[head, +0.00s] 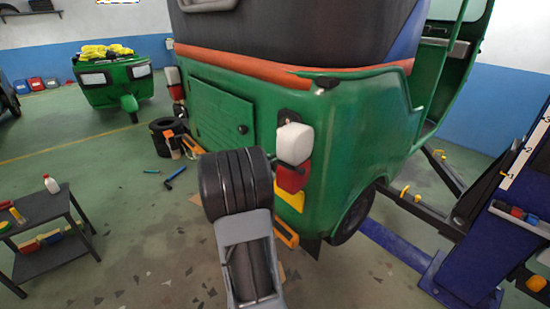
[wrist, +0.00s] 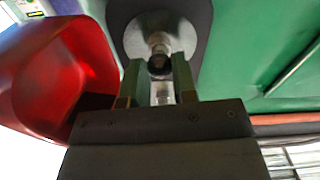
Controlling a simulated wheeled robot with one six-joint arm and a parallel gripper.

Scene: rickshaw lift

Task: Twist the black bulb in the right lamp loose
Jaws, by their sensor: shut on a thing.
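The black bulb (wrist: 159,66) sits in a round metal socket (wrist: 160,30) in the wrist view, with its dark end between my fingers. My gripper (wrist: 159,80) is shut on the black bulb, one finger on each side. The right lamp's lens (head: 291,160), white above and red below, shows on the rear corner of the green rickshaw in the head view. Its red part (wrist: 60,75) is close beside my fingers on the left in the wrist view. In the head view my arm hides the gripper and the bulb.
The green rickshaw body (head: 345,135) fills the middle. A blue lift post (head: 505,220) stands at the right. A dark trolley (head: 45,235) stands at the left.

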